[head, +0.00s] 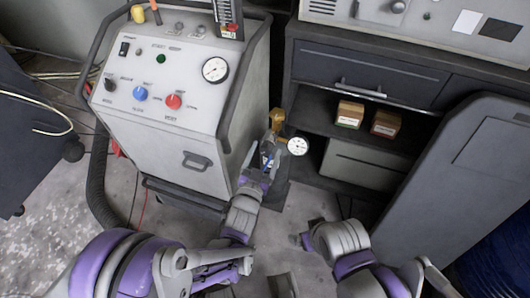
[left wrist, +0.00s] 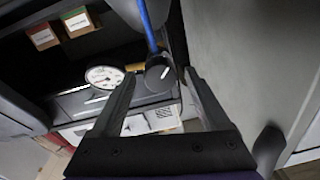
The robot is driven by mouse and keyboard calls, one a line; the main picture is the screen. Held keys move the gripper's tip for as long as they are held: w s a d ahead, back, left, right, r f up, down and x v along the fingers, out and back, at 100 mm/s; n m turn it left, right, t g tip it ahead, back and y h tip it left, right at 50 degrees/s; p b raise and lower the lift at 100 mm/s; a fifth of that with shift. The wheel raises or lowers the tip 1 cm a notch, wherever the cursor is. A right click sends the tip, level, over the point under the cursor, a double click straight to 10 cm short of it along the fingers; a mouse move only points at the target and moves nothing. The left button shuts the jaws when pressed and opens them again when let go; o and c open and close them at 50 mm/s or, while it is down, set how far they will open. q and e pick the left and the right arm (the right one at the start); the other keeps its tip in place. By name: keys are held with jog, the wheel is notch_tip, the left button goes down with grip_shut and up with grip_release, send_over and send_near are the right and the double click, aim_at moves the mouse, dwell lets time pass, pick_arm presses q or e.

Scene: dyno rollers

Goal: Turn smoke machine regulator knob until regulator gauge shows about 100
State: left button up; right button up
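The regulator stands beside the smoke machine (head: 165,95), with a brass fitting (head: 277,118) and a round white gauge (head: 298,146). The gauge also shows in the left wrist view (left wrist: 104,77); its reading is too small to tell. The dark round regulator knob (left wrist: 158,76) shows there, right of the gauge. My left gripper (head: 269,156) is at the regulator in the head view. In the left wrist view its two fingers are spread apart, with the knob between their tips; contact cannot be told. My right arm is folded at the lower right, and its fingers do not show.
The smoke machine's panel carries a larger gauge (head: 215,69), a blue knob (head: 140,93) and a red knob (head: 174,101). A dark cabinet with two small boxes (head: 349,114) stands right of the regulator. A grey panel (head: 465,170) is at the right. A blue hose (left wrist: 148,25) runs above the knob.

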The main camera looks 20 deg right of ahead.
pick_arm(q)
jog(key=v, duration=1.1)
jog(key=shift+b, duration=0.3)
jog(key=shift+w, duration=0.1)
